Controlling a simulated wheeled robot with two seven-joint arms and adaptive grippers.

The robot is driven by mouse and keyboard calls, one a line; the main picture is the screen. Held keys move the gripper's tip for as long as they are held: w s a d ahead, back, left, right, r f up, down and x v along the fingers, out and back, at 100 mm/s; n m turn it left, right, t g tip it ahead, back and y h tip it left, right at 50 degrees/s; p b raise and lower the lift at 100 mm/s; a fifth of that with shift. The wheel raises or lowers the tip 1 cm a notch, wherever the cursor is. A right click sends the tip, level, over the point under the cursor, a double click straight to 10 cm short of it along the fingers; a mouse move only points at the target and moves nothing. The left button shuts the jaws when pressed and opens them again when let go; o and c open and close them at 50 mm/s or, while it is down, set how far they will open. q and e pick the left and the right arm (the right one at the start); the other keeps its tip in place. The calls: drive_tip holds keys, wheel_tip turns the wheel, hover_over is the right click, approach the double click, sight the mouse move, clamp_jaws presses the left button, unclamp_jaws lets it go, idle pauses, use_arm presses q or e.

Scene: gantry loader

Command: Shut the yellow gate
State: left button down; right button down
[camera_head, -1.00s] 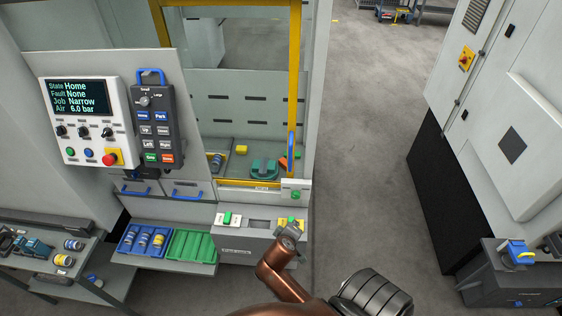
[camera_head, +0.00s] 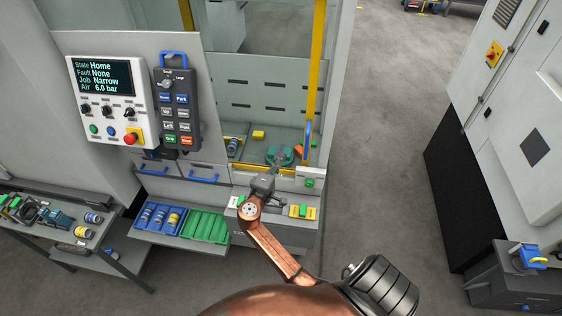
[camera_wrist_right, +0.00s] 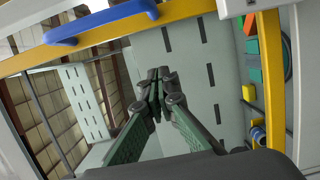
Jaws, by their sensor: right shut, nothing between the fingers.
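The yellow gate (camera_head: 313,75) has a yellow frame whose right upright carries a blue handle (camera_head: 307,138). Its lower rail is partly hidden behind my gripper. I cannot tell for sure how far open it stands. In the right wrist view a yellow bar (camera_wrist_right: 195,12) and the blue handle (camera_wrist_right: 100,22) cross the top. My right gripper (camera_head: 280,157) is in front of the gate's lower part, left of the handle and apart from it. In the wrist view its fingers (camera_wrist_right: 159,76) are closed together and empty. My left gripper is not in view.
A control panel (camera_head: 105,90) and a button pendant (camera_head: 175,110) are left of the gate. Below are a blue bin (camera_head: 145,218), a green bin (camera_head: 205,226) and a grey ledge with a yellow-green switch (camera_head: 302,211). A yellow block (camera_head: 258,134) lies inside.

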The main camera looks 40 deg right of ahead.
sight(300, 145)
drive_tip(key=p+x, duration=0.1)
drive_tip(key=x, duration=0.4)
drive_tip(key=shift+w+d+r, duration=0.15)
drive_tip(key=shift+d, duration=0.15)
drive_tip(key=shift+s+d+p, duration=1.15)
drive_tip(key=shift+s, duration=0.05)
drive_tip(key=shift+s+d, duration=0.25)
drive_tip(key=shift+s, duration=0.05)
